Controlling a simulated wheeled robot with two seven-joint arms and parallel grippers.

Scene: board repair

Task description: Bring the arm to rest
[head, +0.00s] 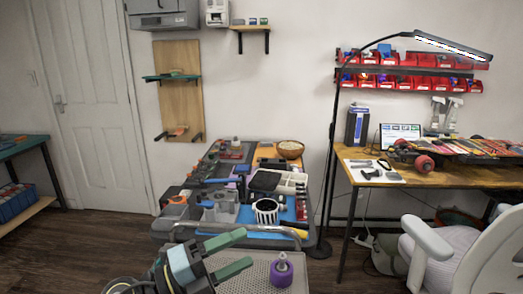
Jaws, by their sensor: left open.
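My left gripper (246,248) is at the bottom centre of the head view. Its two green fingers are spread apart and point to the right, with nothing between them. It is above or in front of the grey perforated surface (257,267) at the near end of the cart. A purple round object (281,273) with a pale upright top stands on that surface, to the right of the fingers and apart from them. My right gripper is not in view.
The cart's top (262,214) is crowded with tools, trays and a wooden bowl (290,149). A black lamp pole (333,150) stands right of it. A wooden workbench (400,178) with a skateboard and a white chair (470,250) are at right. Floor at left is clear.

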